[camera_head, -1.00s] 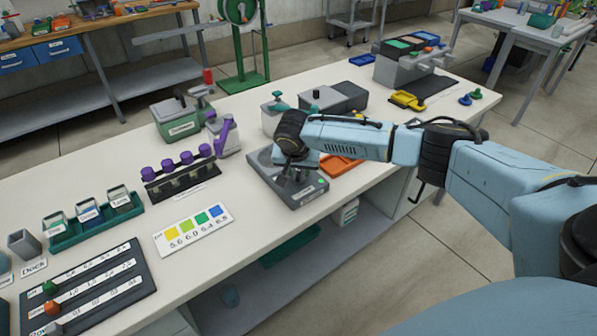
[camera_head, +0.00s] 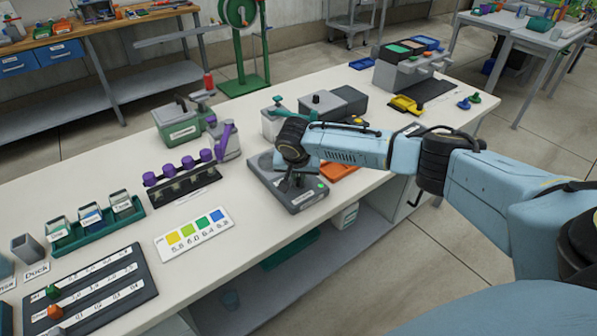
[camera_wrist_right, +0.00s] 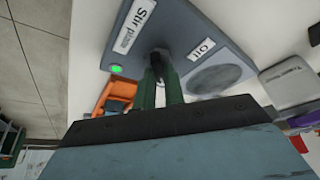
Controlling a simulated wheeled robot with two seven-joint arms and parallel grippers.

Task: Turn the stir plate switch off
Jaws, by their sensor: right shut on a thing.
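The grey stir plate (camera_head: 306,200) stands near the front edge of the white bench, below my right arm. In the right wrist view the stir plate (camera_wrist_right: 225,45) shows its "Stir plate" label, a short label beside the switch, a round disc and a lit green lamp (camera_wrist_right: 117,69). The dark stir plate switch (camera_wrist_right: 160,57) is between the fingertips of my right gripper (camera_wrist_right: 163,72), which is shut on it. In the head view my right gripper (camera_head: 292,184) reaches down onto the plate, largely hidden by its wrist. My left gripper is not in view.
A rack with purple caps (camera_head: 182,190) and a colour chart (camera_head: 194,233) lie to the left.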

